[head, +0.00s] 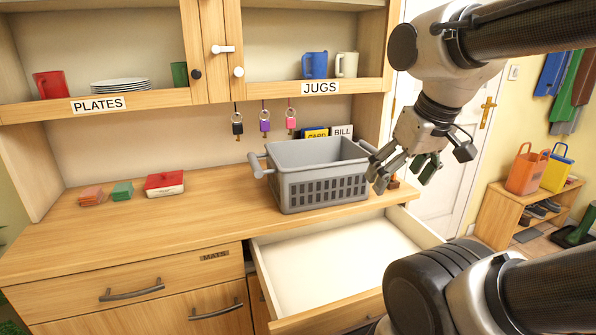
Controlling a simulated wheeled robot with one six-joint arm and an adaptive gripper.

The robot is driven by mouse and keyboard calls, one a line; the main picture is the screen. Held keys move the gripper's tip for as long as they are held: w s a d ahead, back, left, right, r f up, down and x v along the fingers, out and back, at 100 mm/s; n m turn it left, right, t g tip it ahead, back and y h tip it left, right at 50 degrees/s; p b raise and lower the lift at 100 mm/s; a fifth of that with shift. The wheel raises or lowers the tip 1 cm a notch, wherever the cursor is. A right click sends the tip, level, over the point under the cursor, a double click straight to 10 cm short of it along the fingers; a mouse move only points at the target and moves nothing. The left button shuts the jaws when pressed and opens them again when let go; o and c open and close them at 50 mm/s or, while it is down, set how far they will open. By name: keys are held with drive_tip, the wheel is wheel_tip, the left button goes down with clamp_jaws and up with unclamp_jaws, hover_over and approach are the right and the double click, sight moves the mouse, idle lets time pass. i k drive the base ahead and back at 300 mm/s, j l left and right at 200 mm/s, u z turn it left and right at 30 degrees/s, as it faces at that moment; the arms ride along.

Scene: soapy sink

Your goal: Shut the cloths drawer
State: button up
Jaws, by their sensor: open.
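An open wooden drawer (334,265) sticks out from under the worktop at the lower middle of the head view. Its pale inside looks empty. The front panel is at the bottom of the view, partly hidden by my arm, and its label, if any, does not show, so I cannot tell whether it is the cloths drawer. The drawer on its left (130,287) is shut and labelled MATS. My gripper (402,187) is open and empty, above the drawer's far right part and beside the right end of the grey basket.
The grey basket (322,188) with side handles stands on the worktop (190,220) behind the drawer. A red box (164,184) and small sponges (91,196) lie at the left. Keys hang behind. A low shelf (500,212) with bags stands at the right.

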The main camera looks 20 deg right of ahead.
sight(325, 278)
drive_tip(key=k+l+z, duration=0.1)
drive_tip(key=z, duration=0.15)
drive_tip(key=l+z, duration=0.25)
drive_tip(key=k+j+u, duration=0.45)
drive_tip(key=k+j, duration=0.5)
